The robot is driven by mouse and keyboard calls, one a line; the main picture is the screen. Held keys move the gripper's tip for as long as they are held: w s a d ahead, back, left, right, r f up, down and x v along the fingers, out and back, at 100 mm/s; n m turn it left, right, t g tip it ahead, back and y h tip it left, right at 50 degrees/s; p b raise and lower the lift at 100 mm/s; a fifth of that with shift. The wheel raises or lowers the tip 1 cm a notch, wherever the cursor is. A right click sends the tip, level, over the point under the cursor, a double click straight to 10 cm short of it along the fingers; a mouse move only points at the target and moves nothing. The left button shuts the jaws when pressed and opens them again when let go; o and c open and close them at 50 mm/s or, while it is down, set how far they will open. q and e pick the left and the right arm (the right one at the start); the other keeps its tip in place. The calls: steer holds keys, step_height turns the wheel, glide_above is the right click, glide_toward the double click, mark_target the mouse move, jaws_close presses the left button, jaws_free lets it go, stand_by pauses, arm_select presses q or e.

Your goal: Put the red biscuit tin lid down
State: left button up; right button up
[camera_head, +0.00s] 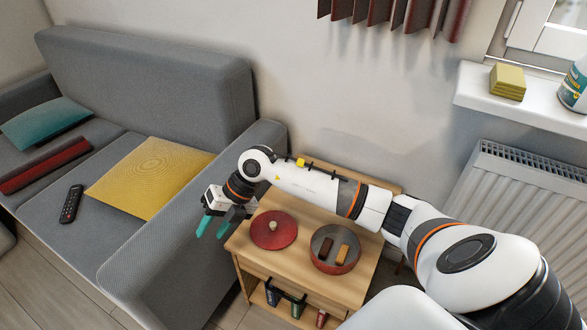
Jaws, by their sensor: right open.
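The red biscuit tin lid (268,233) lies flat on the wooden side table (302,294), its pale round knob facing up. The open round red tin (330,265) stands just right of the lid, with brown and tan pieces inside. My right gripper (213,228) has teal fingertips set apart. It is open and empty at the table's left edge, left of the lid and apart from it. My right arm reaches across above the back of the table and hides part of it. My left gripper does not show.
A grey sofa (152,80) stands close to the table's left, with yellow (150,178) and teal cushions (45,122) and a black remote (71,203). A white radiator (520,185) and windowsill are at right. Small items sit on the table's lower shelf.

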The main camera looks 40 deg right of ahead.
steer(key=s+a+r+m+t+y, duration=0.2)
steer(key=a+r+m+t+y, duration=0.4)
steer(key=a+r+y, duration=0.45)
steer(key=d+r+m+t+h, duration=0.3)
steer(key=d+m+t+h, duration=0.6)
steer(key=m+t+h, duration=0.55)
steer(key=s+d+f+m+g+h, duration=0.3)
steer(key=d+f+m+g+h, duration=0.1)
steer(key=d+f+m+g, duration=0.3)
steer(key=s+f+m+g, duration=0.2)
steer(key=s+f+g, duration=0.3)
steer(key=s, duration=0.4)
steer(key=s+a+f+m+g, duration=0.1)
steer(key=s+f+m+g, duration=0.1)
steer(key=s+f+g, duration=0.4)
steer(key=s+f, duration=0.2)
steer(key=s, duration=0.2)
steer(key=shift+s+a+y, duration=0.2)
steer(key=shift+s+y, duration=0.1)
steer(key=shift+y, duration=0.1)
